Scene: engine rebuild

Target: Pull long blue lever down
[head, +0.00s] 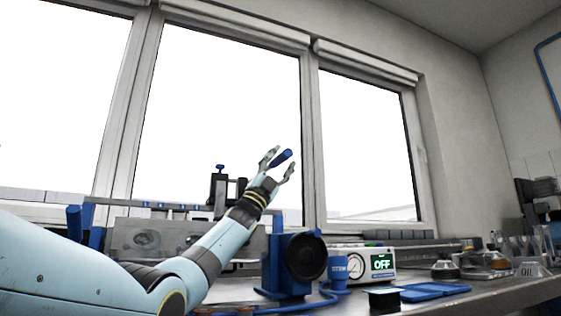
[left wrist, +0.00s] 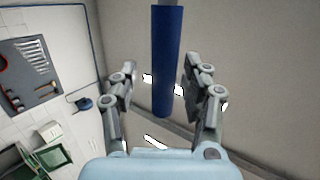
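The long blue lever shows its blue handle (head: 281,158) in the head view, raised in front of the window. My left gripper (head: 280,165) is open, with one finger on each side of the handle. In the left wrist view the fingers of my left gripper (left wrist: 160,85) stand apart, with a gap on both sides of the handle. The lever's lower part is not visible. My right gripper is not in view.
A blue fixture with a black round part (head: 305,257) stands on the bench beside my left arm. Windows are behind.

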